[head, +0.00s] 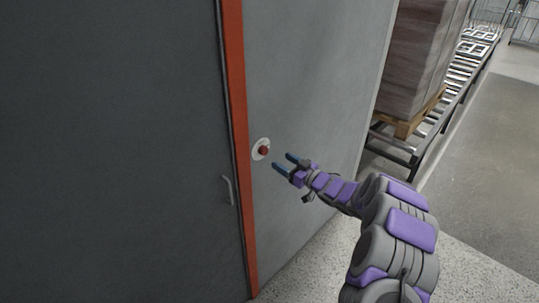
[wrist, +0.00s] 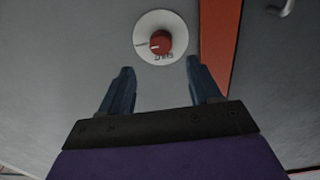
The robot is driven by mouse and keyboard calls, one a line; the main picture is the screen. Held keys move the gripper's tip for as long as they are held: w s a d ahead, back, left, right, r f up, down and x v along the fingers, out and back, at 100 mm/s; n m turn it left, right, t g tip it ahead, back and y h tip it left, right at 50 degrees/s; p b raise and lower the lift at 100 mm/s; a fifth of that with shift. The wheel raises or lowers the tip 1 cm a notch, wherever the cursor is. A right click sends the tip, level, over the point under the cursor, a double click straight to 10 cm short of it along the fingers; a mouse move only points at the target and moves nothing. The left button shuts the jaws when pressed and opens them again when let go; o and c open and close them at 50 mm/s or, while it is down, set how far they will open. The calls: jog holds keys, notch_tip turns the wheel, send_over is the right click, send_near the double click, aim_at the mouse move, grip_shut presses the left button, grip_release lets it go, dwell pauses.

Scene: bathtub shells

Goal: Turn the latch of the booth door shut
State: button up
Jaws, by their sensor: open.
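The latch is a red knob (head: 263,151) on a round white plate, set on the grey wall panel just right of the orange frame. In the wrist view the red knob (wrist: 160,42) shows above the fingertips, roughly midway between them, with small dark marks on its plate. My gripper (head: 282,160) is open and empty, its two blue fingers pointing at the latch from the right. It also shows in the wrist view (wrist: 160,66). The fingertips appear short of the knob, not around it. The dark grey booth door (head: 110,150) fills the left, flush along the frame.
A metal pull handle (head: 228,190) stands out from the door, left of the orange frame (head: 240,130). A roller conveyor (head: 400,150) with a wrapped stack on a wooden pallet (head: 412,122) is at right. The speckled floor (head: 460,270) is clear at lower right.

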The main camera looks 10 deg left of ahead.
aim_at(266, 152)
jog(key=x, duration=0.6)
jog(key=shift+w+a+f+b, duration=0.15)
jog(key=shift+a+b, duration=0.2)
jog(key=shift+a, duration=0.05)
jog(key=shift+w+a, duration=0.4)
jog(key=c, duration=1)
